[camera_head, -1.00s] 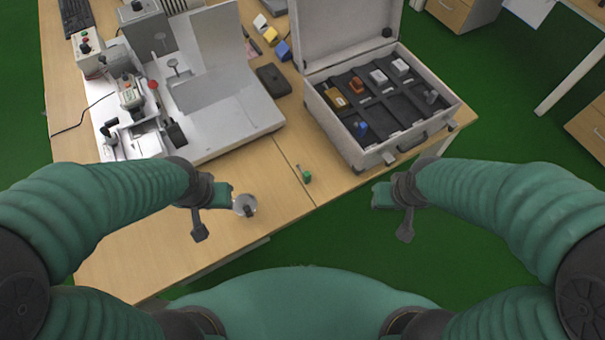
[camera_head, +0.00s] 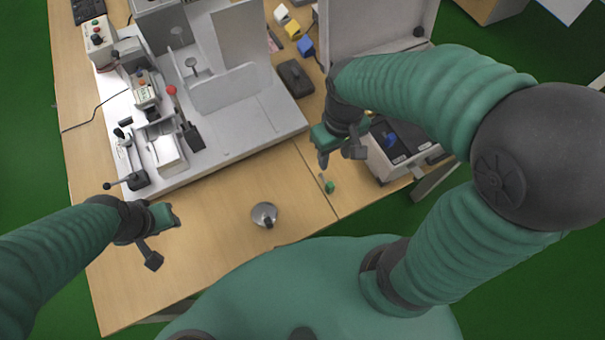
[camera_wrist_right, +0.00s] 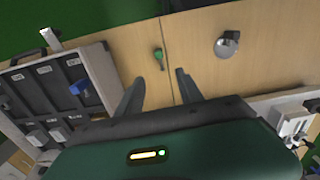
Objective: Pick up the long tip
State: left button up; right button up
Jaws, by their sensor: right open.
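The long tip, as I take it, is a small green-headed piece with a thin shaft (camera_head: 329,186), lying on the wooden table beside the seam. In the right wrist view it (camera_wrist_right: 159,55) lies beyond the gap between my fingers, apart from them. My right gripper (camera_head: 338,157) is open and empty above the table, just behind the piece in the head view. Both its fingers also show in the right wrist view (camera_wrist_right: 160,77). My left gripper (camera_head: 162,242) is open and empty over the left front of the table.
A round metal piece with a dark knob (camera_head: 264,214) stands left of the green piece. An open grey case (camera_head: 389,172) with compartments is at the right, partly hidden by my right arm. A white machine base (camera_head: 250,140) fills the back left. The front table is mostly clear.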

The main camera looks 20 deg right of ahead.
jog(key=b, duration=0.2)
send_over(330, 183)
notch_tip(330, 183, down, 6)
jog(key=f, duration=0.2)
jog(key=f+b, duration=0.1)
jog(key=f, duration=0.2)
jog(key=shift+a+f, duration=0.25)
jog(key=shift+f, duration=0.1)
jog(key=f, duration=0.1)
jog(key=f+b, duration=0.1)
jog(key=f, duration=0.1)
jog(key=f+b, duration=0.1)
jog(key=f, duration=0.1)
jog(key=shift+d, duration=0.25)
jog(key=shift+f, duration=0.1)
jog(key=shift+c, duration=0.3)
jog(key=shift+c, duration=1.3)
grip_shut()
